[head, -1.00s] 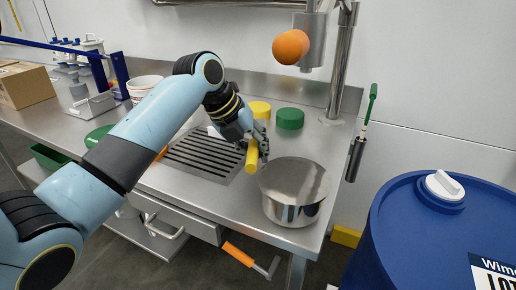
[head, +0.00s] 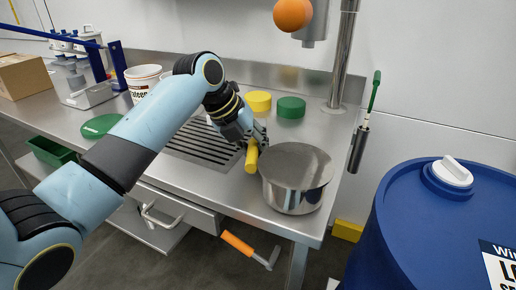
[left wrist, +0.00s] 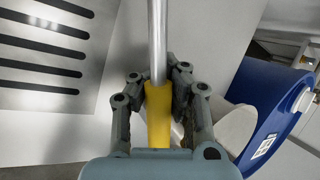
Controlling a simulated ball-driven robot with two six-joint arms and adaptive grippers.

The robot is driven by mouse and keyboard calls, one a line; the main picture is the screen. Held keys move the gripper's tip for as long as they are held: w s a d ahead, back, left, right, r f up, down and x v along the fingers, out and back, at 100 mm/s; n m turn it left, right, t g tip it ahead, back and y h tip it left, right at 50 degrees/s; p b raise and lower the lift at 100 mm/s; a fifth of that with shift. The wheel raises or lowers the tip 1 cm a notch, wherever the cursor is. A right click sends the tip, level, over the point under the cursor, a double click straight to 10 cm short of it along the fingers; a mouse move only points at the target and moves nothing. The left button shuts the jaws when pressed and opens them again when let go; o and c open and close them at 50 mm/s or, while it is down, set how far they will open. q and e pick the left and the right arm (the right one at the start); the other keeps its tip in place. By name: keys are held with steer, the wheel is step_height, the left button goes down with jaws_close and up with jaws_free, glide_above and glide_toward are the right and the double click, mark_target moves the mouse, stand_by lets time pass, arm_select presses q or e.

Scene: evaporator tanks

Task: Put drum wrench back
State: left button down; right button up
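My left gripper (head: 252,137) is shut on the yellow handle of a tool (head: 252,157), just left of the steel pot on the bench. In the left wrist view the fingers (left wrist: 158,85) press on both sides of the yellow handle (left wrist: 159,118), and a straight metal shaft runs up out of the frame. The tool's far end is hidden, so I cannot tell if it is the drum wrench. A blue drum (head: 415,230) with a white cap (head: 452,172) stands at the right. An orange-handled tool (head: 238,243) with a metal end is at the bench's front edge. My right gripper is not in view.
The steel pot (head: 297,180) stands close by the gripper. A slotted drain (head: 200,150) lies to the left. A green-handled brush (head: 366,120) hangs at the bench's right end.

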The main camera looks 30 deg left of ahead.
arm_select(q)
steer(key=shift+f, duration=0.35)
steer(key=c, duration=1.4)
jaws_free()
